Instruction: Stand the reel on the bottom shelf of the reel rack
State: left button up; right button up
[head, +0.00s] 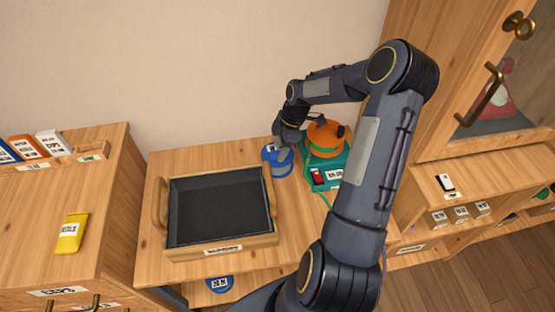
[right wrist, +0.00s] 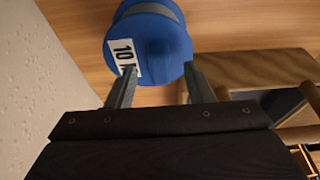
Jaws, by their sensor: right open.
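A blue reel (head: 276,163) with a white label stands on the wooden top, between the tray and the orange-and-green machine. It also shows in the right wrist view (right wrist: 155,38), where its label reads "10" and part is cut off at the top edge. My right gripper (head: 284,150) is at the reel. In the right wrist view its two fingers are apart, with tips at the reel's near edge (right wrist: 160,72); I cannot tell whether they touch it. Another blue labelled reel (head: 219,284) shows below the front edge of the top. I cannot make out which shelves form the reel rack.
A dark tray (head: 170,212) in a wooden frame fills the left of the top. The orange-and-green machine (head: 325,150) stands close right of the reel. A yellow packet (head: 71,233) lies on the left cabinet. A glass-doored cabinet (head: 455,90) stands right.

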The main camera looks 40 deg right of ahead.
jog(key=shift+w+a+f, duration=0.1)
jog(key=shift+a+f, duration=0.1)
jog(key=shift+f, duration=0.4)
grip_shut()
jog(key=shift+r, duration=0.1)
dwell(0.9)
